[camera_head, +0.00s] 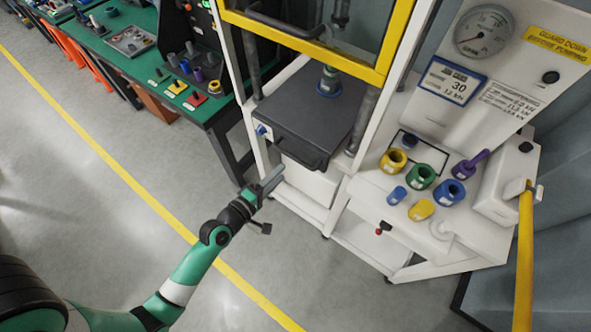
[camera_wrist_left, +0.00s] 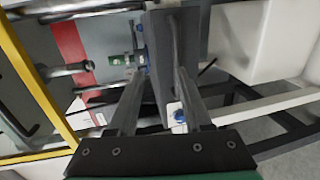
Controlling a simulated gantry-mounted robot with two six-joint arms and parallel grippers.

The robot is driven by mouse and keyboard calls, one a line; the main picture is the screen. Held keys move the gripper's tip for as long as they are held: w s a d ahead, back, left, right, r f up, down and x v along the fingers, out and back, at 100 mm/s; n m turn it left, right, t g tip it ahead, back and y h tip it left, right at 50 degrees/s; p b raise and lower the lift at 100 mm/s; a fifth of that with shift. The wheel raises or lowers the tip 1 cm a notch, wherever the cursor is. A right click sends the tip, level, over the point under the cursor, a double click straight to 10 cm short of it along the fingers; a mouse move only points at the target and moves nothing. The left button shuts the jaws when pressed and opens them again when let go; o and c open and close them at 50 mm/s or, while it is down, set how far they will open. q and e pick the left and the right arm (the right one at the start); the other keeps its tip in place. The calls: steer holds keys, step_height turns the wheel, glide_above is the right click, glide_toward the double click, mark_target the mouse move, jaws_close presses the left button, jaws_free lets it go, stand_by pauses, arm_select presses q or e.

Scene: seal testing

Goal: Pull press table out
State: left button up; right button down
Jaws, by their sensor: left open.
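The press table (camera_head: 312,108) is a dark grey plate in the white press frame, with a dark bar handle (camera_head: 302,157) along its front edge. A small part with a green and blue base (camera_head: 329,80) stands upright on it. My left gripper (camera_head: 272,180) is in front of the press, below and left of the handle, and looks apart from it. In the left wrist view, the open fingers (camera_wrist_left: 158,82) point toward the dark table (camera_wrist_left: 160,25), seen nearly edge-on. Nothing is held. The exact gap to the handle is hard to tell. My right gripper is not in view.
A yellow-framed guard (camera_head: 385,72) is raised above the table. A white side shelf (camera_head: 372,188) with coloured rings and a gauge panel (camera_head: 484,35) stand to the right. A green workbench (camera_head: 130,62) is at the left. The floor before the press is clear.

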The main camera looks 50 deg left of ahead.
mark_target(296, 158)
arm_select(q)
steer(key=shift+g, duration=0.3)
steer(key=w+a+f, duration=0.1)
steer(key=w, duration=0.2)
steer(key=w+a+f+b, duration=0.1)
steer(key=w+f, duration=0.1)
steer(key=w, duration=0.1)
steer(key=w+a+f+b, duration=0.1)
steer(key=w+f, duration=0.1)
steer(key=w, duration=0.2)
steer(key=shift+a, duration=0.4)
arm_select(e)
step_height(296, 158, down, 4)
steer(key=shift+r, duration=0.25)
arm_select(q)
jaws_close()
stand_by(0.6)
